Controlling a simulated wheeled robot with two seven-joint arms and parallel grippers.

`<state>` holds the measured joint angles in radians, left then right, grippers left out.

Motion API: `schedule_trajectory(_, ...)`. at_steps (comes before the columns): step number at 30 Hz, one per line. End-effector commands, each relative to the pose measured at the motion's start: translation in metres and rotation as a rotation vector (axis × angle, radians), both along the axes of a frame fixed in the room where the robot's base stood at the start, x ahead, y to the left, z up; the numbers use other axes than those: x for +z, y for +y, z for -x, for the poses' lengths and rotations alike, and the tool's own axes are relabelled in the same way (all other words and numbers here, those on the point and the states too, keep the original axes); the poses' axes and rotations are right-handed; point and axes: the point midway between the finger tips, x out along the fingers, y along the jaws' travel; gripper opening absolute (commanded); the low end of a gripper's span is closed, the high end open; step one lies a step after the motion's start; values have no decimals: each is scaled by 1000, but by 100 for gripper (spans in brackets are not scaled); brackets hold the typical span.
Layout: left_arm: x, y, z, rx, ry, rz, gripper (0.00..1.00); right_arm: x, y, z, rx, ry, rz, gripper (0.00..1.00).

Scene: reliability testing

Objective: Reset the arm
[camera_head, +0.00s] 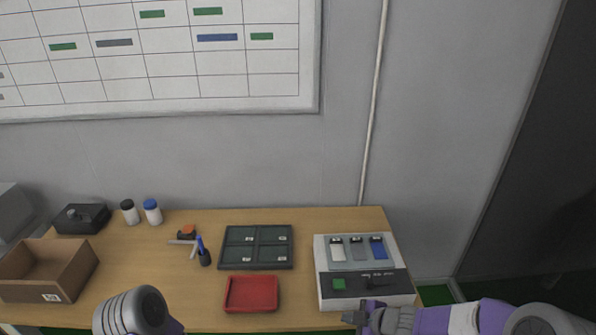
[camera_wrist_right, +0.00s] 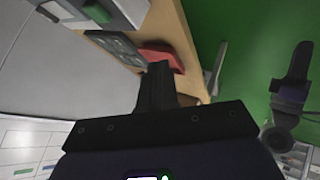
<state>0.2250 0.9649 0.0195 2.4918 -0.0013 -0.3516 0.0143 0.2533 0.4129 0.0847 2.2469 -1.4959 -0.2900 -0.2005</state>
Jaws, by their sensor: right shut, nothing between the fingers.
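My right arm comes in from the lower right in the head view. Its gripper (camera_head: 360,313) is at the front edge of the table, just in front of the grey and white test device (camera_head: 408,286). In the right wrist view the gripper's dark fingers (camera_wrist_right: 157,75) are together, with nothing between them. A rounded grey link of my left arm shows at the bottom left of the head view; its gripper is not to be made out.
A wall stands behind the table. Bare table lies left of the red tray.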

Motion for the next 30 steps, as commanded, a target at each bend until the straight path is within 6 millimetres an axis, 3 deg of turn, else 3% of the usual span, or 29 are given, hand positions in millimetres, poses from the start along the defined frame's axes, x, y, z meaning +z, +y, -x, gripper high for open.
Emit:
schedule_trajectory(14, 0, 0, -1, 0, -2, 0, 43, -85, 30, 47, -434, 446, -284, 0)
schedule_trajectory(17, 0, 0, -1, 1, -2, 0, 43, -114, 37, 71, -610, 606, -348, 0)
schedule_trajectory(24, 0, 0, -1, 1, -2, 0, 43, -180, 44, 146, -1107, 975, -404, 0)
schedule_trajectory(30, 0, 0, -1, 1, -2, 0, 43, -204, 43, 190, -1372, 1117, -378, 0)
